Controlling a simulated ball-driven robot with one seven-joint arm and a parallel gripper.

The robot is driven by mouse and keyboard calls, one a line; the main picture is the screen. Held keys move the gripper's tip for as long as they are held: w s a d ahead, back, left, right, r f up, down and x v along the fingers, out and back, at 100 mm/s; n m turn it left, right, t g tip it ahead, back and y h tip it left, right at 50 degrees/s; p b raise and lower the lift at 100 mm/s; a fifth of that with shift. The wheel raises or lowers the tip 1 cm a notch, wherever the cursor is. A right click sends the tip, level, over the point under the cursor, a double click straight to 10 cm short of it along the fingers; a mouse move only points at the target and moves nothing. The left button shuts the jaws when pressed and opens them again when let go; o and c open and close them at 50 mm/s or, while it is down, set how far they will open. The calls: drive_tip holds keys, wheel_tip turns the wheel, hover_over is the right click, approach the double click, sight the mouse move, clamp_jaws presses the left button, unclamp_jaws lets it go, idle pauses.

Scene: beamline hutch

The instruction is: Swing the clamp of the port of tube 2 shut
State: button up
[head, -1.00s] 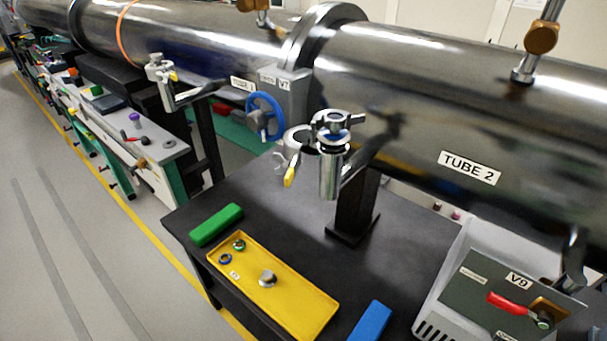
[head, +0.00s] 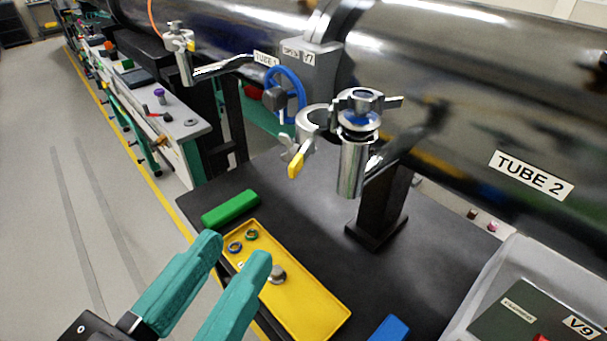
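The port of tube 2 (head: 353,165) is an upright metal stub on a side arm from the large steel tube 2 (head: 470,110). A flange with a blue ring (head: 358,119) and a metal cap piece sits on its top. The clamp (head: 312,122) hangs open to the left of the flange, its curved jaws spread, with a yellow-tipped lever (head: 296,164) pointing down. My gripper (head: 236,255) has two teal fingers, apart with nothing between them. It is in the lower left, in front of the yellow tray and well short of the clamp.
A yellow tray (head: 325,310) on the black table (head: 300,205) holds rings and a metal plug. A green block (head: 230,208) and a blue block (head: 390,328) lie near it. A blue handwheel (head: 297,88) stands behind the clamp. The V9 box (head: 530,300) is at lower right.

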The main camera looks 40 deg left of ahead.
sight(290, 173)
drive_tip(key=p+x, duration=0.2)
drive_tip(key=x, duration=0.8)
drive_tip(key=shift+w+a, duration=0.1)
drive_tip(key=shift+w, duration=0.25)
clamp_jaws()
idle(1.0)
